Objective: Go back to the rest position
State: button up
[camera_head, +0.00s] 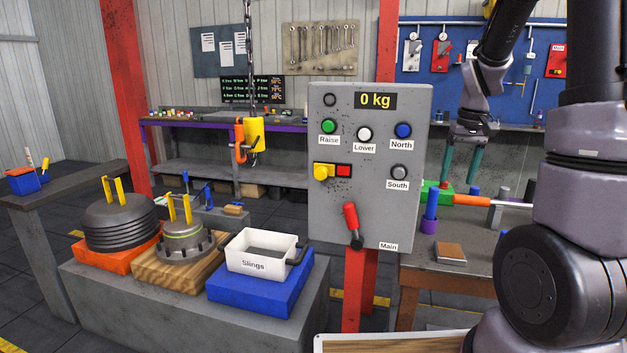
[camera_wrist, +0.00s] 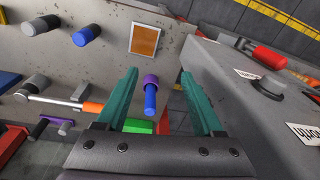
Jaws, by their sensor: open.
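My gripper (camera_head: 459,180) hangs over the workbench (camera_head: 487,250) at the right, behind the grey control panel (camera_head: 330,215). Its two teal fingers point down and stand apart with nothing between them. In the wrist view my gripper (camera_wrist: 158,76) is open, and a blue peg in a purple base (camera_wrist: 150,95) shows between the fingers, below them. The same blue peg (camera_head: 432,203) stands upright on the bench in the head view.
The control panel, with coloured buttons and a red-handled lever (camera_head: 351,220), stands left of the gripper. An orange-handled tool (camera_head: 475,200) and a brown-topped block (camera_head: 450,252) are on the bench. A yellow hoist hook (camera_head: 254,140) hangs at the back. A Slings bin (camera_head: 262,262) stands front left.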

jog(key=s+a+r+m+t, duration=0.1)
jog(key=s+a+r+t, duration=0.2)
jog(key=s+a+r, duration=0.2)
jog(key=s+a+r+m+t+y, duration=0.1)
jog(key=s+a+r+m+t, duration=0.1)
jog(key=s+a+r, duration=0.4)
jog(key=s+r+t, duration=0.1)
jog(key=s+r, duration=0.4)
jog(key=s, duration=0.1)
jog(key=shift+s, duration=0.35)
